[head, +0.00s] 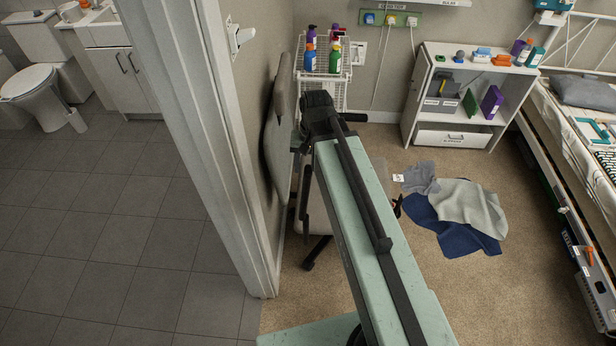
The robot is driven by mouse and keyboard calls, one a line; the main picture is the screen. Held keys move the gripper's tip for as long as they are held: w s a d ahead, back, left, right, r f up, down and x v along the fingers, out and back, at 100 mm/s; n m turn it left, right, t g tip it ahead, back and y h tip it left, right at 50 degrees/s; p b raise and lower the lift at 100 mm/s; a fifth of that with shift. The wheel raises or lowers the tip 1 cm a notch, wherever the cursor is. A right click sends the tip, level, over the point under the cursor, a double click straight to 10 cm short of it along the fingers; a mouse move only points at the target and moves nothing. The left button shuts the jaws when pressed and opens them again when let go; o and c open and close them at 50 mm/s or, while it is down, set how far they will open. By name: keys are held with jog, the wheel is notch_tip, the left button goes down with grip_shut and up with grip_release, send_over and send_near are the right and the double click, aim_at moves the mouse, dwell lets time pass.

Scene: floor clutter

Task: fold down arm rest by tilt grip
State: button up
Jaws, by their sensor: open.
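A wheelchair-like chair stands against the wall edge beyond the door frame. Its grey padded back (278,130) is upright, and part of its pale seat (312,222) and dark base show below. A dark upright bar (305,195) beside the seat may be the arm rest, but I cannot tell for certain. My gripper (322,115), at the dark far end of my teal arm, is open just right of the chair back. I cannot tell whether it touches the chair. My arm hides much of the chair's right side and the space behind.
A white door frame (200,130) stands close on the left. A wire rack (322,88) with bottles is behind my gripper. A white shelf unit (412,118) stands farther right. Crumpled clothes (462,208) lie on the carpet, and a bed (560,135) lines the right side.

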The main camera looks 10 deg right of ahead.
aim_at(307, 181)
jog(key=shift+s, duration=0.1)
notch_tip(307, 181, down, 8)
jog(key=b, duration=0.7)
jog(key=shift+a+r+b, duration=0.1)
jog(key=shift+b, duration=0.3)
jog(key=shift+r, duration=0.1)
grip_shut()
dwell(0.5)
